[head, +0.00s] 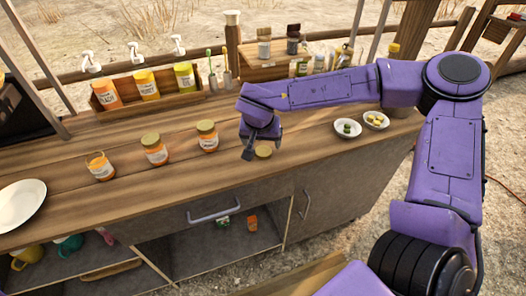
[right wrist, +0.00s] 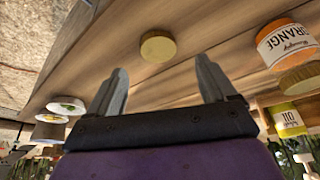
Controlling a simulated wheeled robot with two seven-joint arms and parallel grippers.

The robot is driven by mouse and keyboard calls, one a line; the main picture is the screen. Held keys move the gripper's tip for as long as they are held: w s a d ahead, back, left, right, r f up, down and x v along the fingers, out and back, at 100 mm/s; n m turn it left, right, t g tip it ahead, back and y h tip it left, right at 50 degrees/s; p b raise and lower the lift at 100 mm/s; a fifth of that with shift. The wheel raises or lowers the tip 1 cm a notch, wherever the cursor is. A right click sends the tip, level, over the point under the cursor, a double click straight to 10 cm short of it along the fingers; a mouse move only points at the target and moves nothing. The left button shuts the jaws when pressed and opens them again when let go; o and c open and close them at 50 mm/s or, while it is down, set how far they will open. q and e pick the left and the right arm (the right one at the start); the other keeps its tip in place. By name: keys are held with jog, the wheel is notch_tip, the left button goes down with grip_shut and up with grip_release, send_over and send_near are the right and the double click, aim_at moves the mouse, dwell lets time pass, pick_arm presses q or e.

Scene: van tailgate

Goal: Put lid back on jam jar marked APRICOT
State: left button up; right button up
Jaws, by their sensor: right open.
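A loose gold lid (head: 263,152) lies flat on the wooden counter, just below my right gripper (head: 259,147). In the right wrist view the lid (right wrist: 158,46) shows beyond the gap between the two fingertips (right wrist: 160,75), with nothing between them. The right gripper is open and empty. An open jar (head: 101,169) with orange contents stands at the left of the counter, without a lid. Two jars with gold lids, a middle one (head: 154,150) and a right one (head: 207,137), stand between it and the gripper. An ORANGE label shows on a lidded jar (right wrist: 287,45) in the right wrist view. The head view's labels are unreadable. My left gripper is out of view.
A wooden box of pump bottles (head: 148,98) stands behind the jars. Two small white bowls, one left (head: 347,129) and one right (head: 376,121), sit right of the lid. A white plate (head: 18,204) lies at the far left. The counter's front edge is close to the lid.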

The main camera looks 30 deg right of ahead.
aim_at(263, 150)
jog(key=x, duration=0.5)
jog(key=shift+d+f, duration=0.1)
jog(key=shift+f, duration=0.1)
jog(key=c, duration=1.1)
